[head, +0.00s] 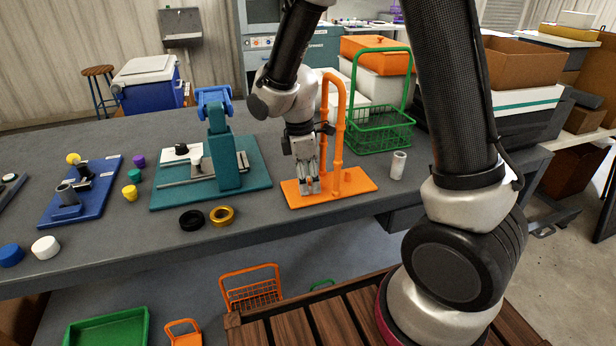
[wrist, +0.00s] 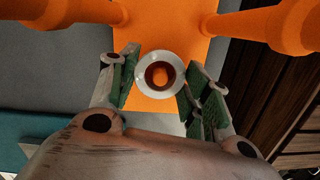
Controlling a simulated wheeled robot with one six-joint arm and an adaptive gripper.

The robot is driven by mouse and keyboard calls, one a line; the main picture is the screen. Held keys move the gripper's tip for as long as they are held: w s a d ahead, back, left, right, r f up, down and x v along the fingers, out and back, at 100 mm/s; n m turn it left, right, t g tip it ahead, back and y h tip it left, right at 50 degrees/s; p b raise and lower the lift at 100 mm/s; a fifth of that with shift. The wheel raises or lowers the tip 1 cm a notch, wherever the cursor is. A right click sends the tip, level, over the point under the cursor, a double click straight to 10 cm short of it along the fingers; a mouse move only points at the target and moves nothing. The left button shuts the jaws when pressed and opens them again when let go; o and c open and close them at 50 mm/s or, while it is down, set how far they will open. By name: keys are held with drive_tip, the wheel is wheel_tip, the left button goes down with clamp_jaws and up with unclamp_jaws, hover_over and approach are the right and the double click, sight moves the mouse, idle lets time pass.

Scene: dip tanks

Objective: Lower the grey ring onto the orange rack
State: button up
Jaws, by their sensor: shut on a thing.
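My gripper (head: 309,184) points down, low over the base plate of the orange rack (head: 355,184), in front of the rack's tall looped frame. In the wrist view my gripper (wrist: 160,85) is shut on the grey ring (wrist: 143,83), a pale round piece between the green-padded fingers. The orange rack (wrist: 168,22) fills the upper middle there, with an upright on each side. Whether the ring touches the plate is hidden by the fingers.
A grey hollow cylinder (head: 398,165) stands right of the rack. A green wire basket (head: 380,138) is behind it. A black ring (head: 191,220) and a gold ring (head: 222,216) lie left, before a teal fixture (head: 224,150). The table's front edge is close.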

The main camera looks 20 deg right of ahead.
idle(0.4)
drive_tip(key=o, duration=1.2)
drive_tip(key=shift+o, duration=0.2)
drive_tip(key=o, duration=0.5)
drive_tip(key=shift+c, duration=0.2)
drive_tip(key=shift+r, duration=4.05)
